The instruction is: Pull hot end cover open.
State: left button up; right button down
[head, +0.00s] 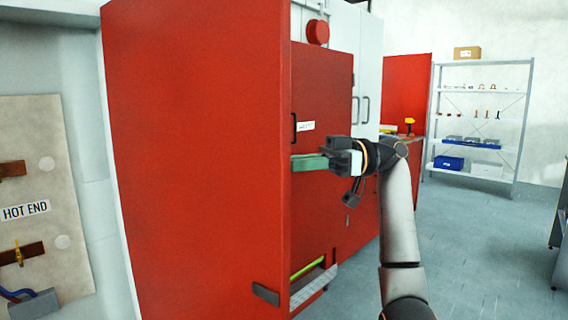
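A beige board (45,145) at the left carries a "HOT END" label (26,211), brown strips and a yellow clip. A large red panel (200,150) stands beside it, with a dark handle (265,294) near its lower right edge. It looks like the cover swung away from the board, but I cannot be sure. My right gripper (335,160) points left in front of a red door (320,90), right of the panel. A green bar (308,163) is at its tips; I cannot tell whether they touch. The finger gap is hidden. My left gripper is out of view.
The red door has a dark handle (294,128) and a white label (306,126). Grey cabinets (369,60) stand behind it. A shelf rack (480,120) with small parts is at the back right. The grey floor (465,235) right of my arm is clear.

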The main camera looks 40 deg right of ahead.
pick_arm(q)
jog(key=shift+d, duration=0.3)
pick_arm(e)
jog(key=shift+w+d, duration=0.2)
jog(key=shift+d, duration=0.1)
jog(key=c, duration=0.9)
grip_release()
pick_arm(q)
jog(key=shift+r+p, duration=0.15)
jog(key=shift+p, duration=0.2)
pick_arm(e)
jog(key=v, duration=1.2)
jog(key=shift+d, duration=0.2)
